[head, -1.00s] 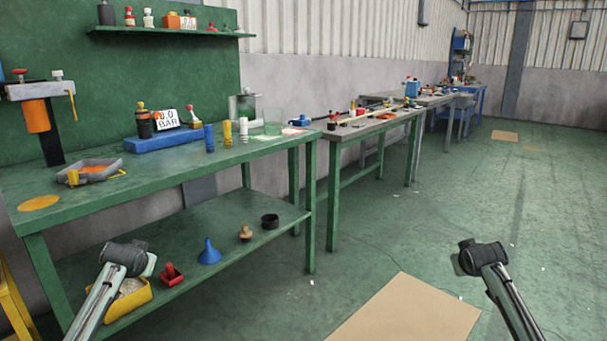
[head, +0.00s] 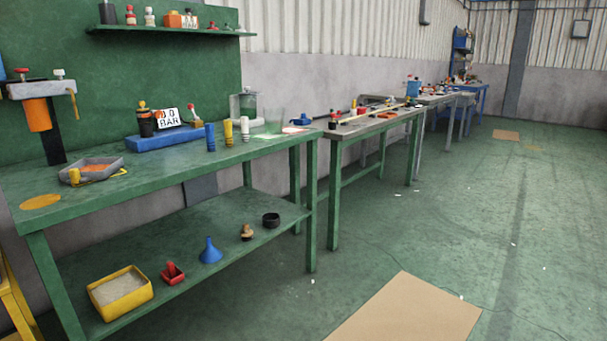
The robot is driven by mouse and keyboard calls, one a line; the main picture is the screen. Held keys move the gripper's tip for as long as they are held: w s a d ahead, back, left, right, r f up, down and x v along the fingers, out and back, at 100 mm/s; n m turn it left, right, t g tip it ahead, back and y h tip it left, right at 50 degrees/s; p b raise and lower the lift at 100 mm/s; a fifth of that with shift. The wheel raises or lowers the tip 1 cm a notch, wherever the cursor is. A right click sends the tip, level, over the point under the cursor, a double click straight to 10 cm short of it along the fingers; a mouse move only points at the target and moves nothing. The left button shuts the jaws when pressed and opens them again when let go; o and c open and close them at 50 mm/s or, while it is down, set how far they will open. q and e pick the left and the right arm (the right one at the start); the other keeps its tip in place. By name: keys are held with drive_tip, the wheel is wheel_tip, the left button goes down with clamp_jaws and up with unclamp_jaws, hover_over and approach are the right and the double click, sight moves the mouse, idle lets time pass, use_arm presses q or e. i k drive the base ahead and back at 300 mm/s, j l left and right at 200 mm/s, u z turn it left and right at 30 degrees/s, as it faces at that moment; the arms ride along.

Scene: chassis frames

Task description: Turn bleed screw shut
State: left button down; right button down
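I cannot pick out a bleed screw for certain at this size. A blue block (head: 170,139) on the green bench carries a black cylinder with a yellow top (head: 145,122), a white BAR display (head: 168,117) and a small red-topped fitting (head: 194,114). At the left, a grey clamp-like head (head: 38,89) with an orange cylinder (head: 38,115) carries a red knob (head: 22,72), a white knob (head: 59,74) and a yellow lever (head: 73,103). Neither of my grippers is in view.
The green bench (head: 110,186) holds a grey tray (head: 91,171) and blue, yellow and white cylinders. Its lower shelf holds a yellow box (head: 119,291), a blue funnel (head: 209,250) and small parts. Floor is free at the right, around a tan mat (head: 410,312).

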sight(59, 73)
drive_tip(key=u, duration=1.35)
drive_tip(key=l, duration=0.4)
drive_tip(key=i+l, duration=0.1)
drive_tip(key=l, duration=0.3)
